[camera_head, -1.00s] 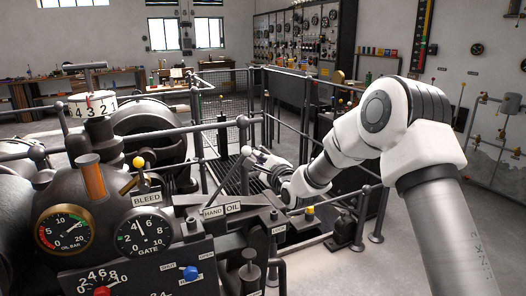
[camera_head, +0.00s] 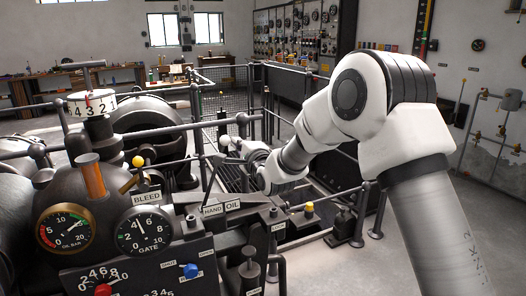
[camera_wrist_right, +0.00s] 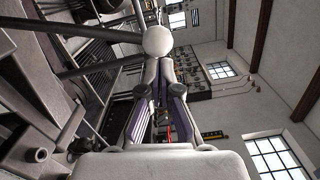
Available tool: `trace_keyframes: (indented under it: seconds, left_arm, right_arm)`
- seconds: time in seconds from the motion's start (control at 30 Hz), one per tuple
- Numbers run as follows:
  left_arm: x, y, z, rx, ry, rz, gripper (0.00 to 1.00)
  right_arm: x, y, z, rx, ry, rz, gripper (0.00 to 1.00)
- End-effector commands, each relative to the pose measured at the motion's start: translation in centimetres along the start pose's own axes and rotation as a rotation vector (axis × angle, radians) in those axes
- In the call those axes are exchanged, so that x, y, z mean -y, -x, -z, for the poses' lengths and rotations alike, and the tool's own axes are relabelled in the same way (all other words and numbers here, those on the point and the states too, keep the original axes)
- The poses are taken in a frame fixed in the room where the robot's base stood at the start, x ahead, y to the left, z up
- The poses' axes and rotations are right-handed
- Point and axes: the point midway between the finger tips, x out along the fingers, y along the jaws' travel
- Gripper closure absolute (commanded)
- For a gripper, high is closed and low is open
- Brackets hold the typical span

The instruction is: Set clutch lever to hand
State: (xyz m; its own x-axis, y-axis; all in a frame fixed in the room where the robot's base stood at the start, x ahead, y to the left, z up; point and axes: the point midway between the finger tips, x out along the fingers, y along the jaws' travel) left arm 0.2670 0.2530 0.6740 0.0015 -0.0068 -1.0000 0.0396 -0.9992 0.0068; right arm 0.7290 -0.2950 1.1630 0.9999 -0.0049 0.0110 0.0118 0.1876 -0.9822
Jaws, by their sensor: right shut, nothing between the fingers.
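The clutch lever shows as a thin rod with a pale ball knob (camera_head: 224,141), rising above the plates marked HAND (camera_head: 212,210) and OIL (camera_head: 233,205). Its lower end is hard to make out. My right gripper (camera_head: 238,145) is shut and empty, its tips at the knob from the right. In the right wrist view the round knob (camera_wrist_right: 158,41) sits just beyond the closed fingertips (camera_wrist_right: 160,64), seemingly touching them, with a grey rod running left from it. My left gripper is out of view.
Left of my arm stand the oil gauge (camera_head: 65,230), the gate gauge (camera_head: 143,231) and a yellow-knobbed bleed lever (camera_head: 138,161). Grey railings (camera_head: 290,72) enclose the pit behind. A yellow-topped post (camera_head: 309,209) stands below my forearm. Open floor lies right.

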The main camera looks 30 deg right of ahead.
Motion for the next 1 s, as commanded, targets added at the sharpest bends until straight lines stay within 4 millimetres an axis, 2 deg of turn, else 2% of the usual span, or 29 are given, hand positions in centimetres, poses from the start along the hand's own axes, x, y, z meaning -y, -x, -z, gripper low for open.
trace_keyframes:
  seconds: [0.03, 0.2, 0.5, 0.73, 1.0]
  left_arm:
    - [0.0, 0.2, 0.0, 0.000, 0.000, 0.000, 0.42]
    - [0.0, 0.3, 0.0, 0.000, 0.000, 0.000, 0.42]
    - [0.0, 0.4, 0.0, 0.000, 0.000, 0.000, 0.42]
    - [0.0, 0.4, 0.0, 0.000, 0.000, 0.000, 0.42]
    - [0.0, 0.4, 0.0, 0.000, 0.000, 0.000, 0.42]
  right_arm:
    - [0.5, -0.1, -1.2, 0.004, 0.041, 0.000, 1.00]
    - [1.1, -0.2, -4.4, 0.003, 0.181, -0.008, 1.00]
    - [1.2, -0.5, -8.6, 0.000, 0.364, -0.018, 1.00]
    - [1.1, -0.5, -10.1, 0.000, 0.427, -0.022, 1.00]
    - [1.0, -0.6, -10.3, 0.000, 0.439, -0.023, 1.00]
